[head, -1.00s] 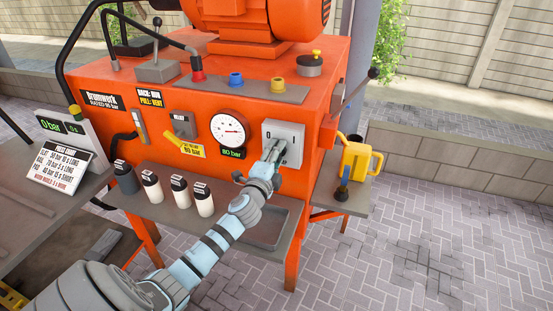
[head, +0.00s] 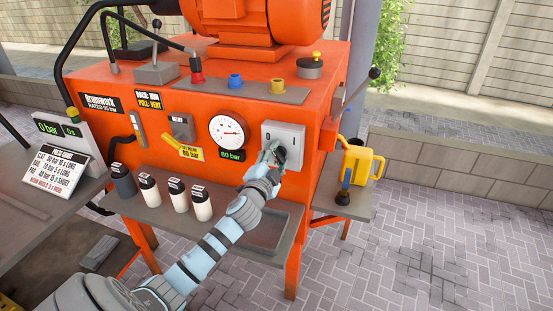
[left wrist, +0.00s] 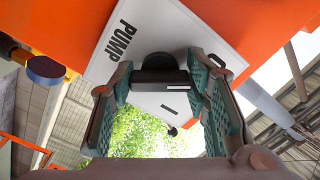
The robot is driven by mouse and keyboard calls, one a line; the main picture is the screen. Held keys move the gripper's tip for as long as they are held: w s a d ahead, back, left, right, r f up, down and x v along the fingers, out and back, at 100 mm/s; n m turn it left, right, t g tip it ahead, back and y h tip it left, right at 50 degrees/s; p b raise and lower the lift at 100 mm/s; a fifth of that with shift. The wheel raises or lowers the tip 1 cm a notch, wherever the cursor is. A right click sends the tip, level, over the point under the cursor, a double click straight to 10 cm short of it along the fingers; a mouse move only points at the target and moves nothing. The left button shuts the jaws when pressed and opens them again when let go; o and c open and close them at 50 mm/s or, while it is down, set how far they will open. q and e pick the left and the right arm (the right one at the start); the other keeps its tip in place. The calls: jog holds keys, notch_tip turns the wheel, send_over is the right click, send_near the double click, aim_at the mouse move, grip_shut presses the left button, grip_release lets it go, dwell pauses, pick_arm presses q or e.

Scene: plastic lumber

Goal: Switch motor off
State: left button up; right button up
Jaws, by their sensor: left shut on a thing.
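A grey switch plate (head: 290,133) with 0 and I marks sits on the front of the orange machine, right of the round gauge. In the left wrist view the white plate (left wrist: 178,32) reads PUMP. A black rotary knob (left wrist: 160,72) with a white line stands out from it. My left gripper (head: 272,153) is shut on this knob, one finger on each side. The knob also shows in the head view (head: 281,157), partly hidden by the gripper. I cannot tell for sure which mark it points to. The orange motor (head: 260,20) is on top. My right gripper is not in view.
The pressure gauge (head: 227,132) shows 80 bar on its display. Several bottles (head: 175,194) stand on the shelf below, left of a shallow tray (head: 268,232). A yellow can (head: 362,165) stands on the right side shelf. A display (head: 58,130) at left reads 0 bar.

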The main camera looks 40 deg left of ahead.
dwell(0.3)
pick_arm(q)
jog(key=o, duration=1.2)
jog(key=shift+c, duration=0.2)
jog(key=v, duration=1.2)
